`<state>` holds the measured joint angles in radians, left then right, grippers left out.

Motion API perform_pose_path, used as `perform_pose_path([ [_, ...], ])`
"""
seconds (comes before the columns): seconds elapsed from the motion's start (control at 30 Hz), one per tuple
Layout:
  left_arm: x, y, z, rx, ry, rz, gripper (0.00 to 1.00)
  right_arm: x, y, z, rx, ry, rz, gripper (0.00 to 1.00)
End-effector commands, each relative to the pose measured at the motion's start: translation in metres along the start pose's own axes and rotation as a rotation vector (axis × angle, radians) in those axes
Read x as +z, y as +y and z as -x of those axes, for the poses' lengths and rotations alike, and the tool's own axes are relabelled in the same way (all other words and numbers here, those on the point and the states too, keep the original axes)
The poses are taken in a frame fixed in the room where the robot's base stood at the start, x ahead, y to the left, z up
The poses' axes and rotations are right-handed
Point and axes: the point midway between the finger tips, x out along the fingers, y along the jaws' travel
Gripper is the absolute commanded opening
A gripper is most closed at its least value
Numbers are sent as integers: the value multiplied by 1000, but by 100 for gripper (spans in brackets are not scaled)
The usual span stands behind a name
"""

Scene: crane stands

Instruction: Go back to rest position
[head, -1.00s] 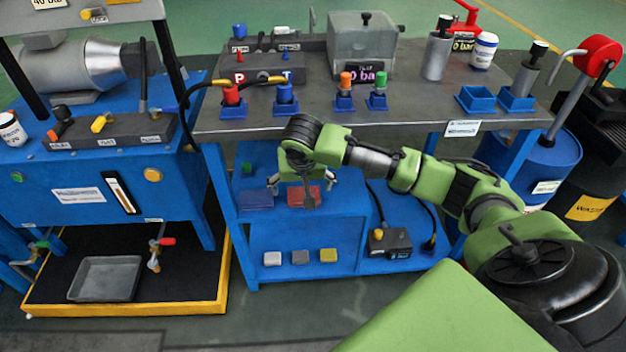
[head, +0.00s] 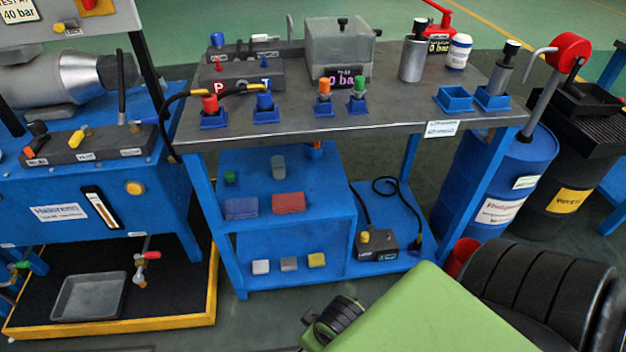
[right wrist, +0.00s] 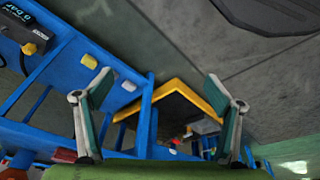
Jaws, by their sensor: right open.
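My right gripper (right wrist: 160,108) shows in the right wrist view with its two fingers spread wide and nothing between them. Beyond it are the floor and the yellow-edged drip mat. In the head view the right arm is folded low at the bottom right, and its gripper is out of the picture. The bench (head: 400,118) stands beyond the arm, apart from it. My left gripper is not in either current view.
The bench top carries a clear box (head: 340,45), coloured couplings and metal cylinders. Its shelf (head: 300,230) holds folded cloths and small blocks. A blue drum (head: 470,190) and a black waste bin (head: 560,150) stand right. A grey tray (head: 88,296) lies at left.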

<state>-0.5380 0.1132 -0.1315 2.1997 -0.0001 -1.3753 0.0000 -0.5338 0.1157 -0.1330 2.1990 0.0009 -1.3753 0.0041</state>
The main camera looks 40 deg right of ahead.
Motion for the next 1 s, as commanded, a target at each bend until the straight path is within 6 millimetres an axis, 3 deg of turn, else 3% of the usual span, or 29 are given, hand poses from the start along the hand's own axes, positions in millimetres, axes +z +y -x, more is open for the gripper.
perform_pose_path([
  [0.63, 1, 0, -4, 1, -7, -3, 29, 3, 0, -4, -1, -11, 3, 86],
  [0.83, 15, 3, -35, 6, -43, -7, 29, 18, -3, -35, -6, -46, 8, 86],
  [1.0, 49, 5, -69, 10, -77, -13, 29, 51, -6, -69, -11, -80, 14, 86],
])
